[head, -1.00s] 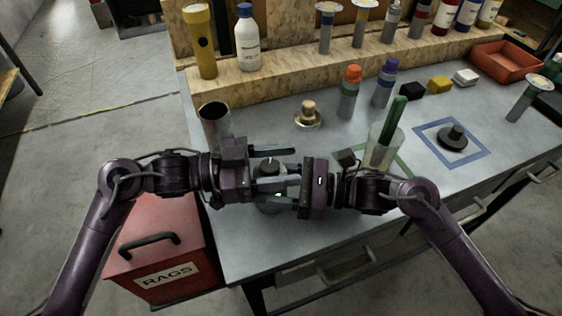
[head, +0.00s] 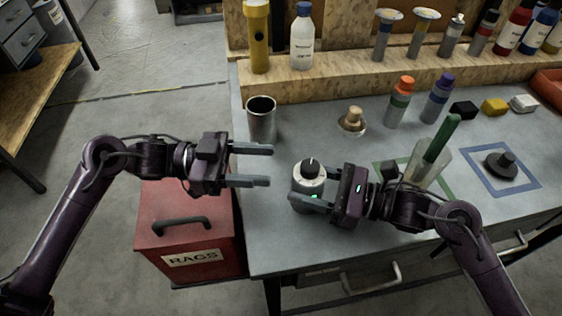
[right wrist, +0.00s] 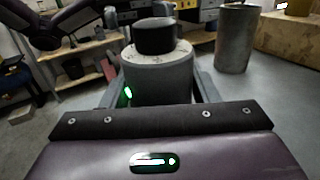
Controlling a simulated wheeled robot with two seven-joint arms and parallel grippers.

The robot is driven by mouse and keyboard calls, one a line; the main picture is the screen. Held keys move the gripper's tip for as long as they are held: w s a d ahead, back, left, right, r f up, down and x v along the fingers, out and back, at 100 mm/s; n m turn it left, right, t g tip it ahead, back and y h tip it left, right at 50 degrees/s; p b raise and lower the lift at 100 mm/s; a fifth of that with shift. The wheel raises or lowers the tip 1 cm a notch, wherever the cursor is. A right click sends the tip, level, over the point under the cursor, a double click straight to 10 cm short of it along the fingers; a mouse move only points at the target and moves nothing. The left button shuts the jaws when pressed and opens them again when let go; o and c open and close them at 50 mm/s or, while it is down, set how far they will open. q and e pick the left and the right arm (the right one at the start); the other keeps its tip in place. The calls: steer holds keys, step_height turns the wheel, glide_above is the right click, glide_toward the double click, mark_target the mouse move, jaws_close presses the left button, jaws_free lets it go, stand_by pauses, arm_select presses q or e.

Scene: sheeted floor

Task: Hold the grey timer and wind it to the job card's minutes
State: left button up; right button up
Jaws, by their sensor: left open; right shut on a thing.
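The grey timer (head: 303,190) is a short upright cylinder with a pale dial top, a black knob and a small green light. It is near the table's front left edge. My right gripper (head: 312,194) is shut on its body from the right. In the right wrist view the timer (right wrist: 158,82) stands between the fingers, with its black knob (right wrist: 155,36) on top. I cannot tell whether its base touches the table. My left gripper (head: 268,166) is open and empty, to the left of the timer and apart from it. I see no readable job card.
A metal cup (head: 262,121) stands behind the left gripper. A wooden-knobbed piece (head: 352,122) and capped bottles stand behind. A red rags bin (head: 188,225) is beside the table.

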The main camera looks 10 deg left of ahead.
arm_select(q)
steer(key=shift+a, duration=0.3)
arm_select(e)
steer(key=o, duration=1.1)
steer(key=shift+o, duration=0.2)
